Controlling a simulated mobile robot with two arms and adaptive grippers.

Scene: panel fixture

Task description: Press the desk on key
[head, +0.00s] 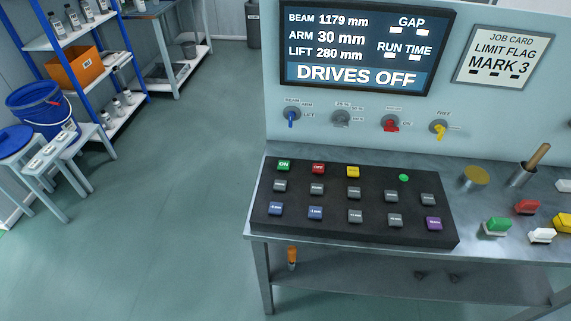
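The green ON key (284,165) is at the far left end of the back row on the black key desk (345,240). A red key (318,169) marked OFF and a yellow key (353,172) stand to its right in the same row. A small round green light (404,178) is at the desk's back right. The screen (365,45) above reads DRIVES OFF, with beam 1179 mm, arm 30 mm and lift 280 mm. Neither of my grippers shows in the head view, and nothing covers the ON key.
Grey, blue and purple keys fill the other rows. Blue, grey, red and yellow switches (391,123) line the panel above. The floor (170,200) at left is clear.

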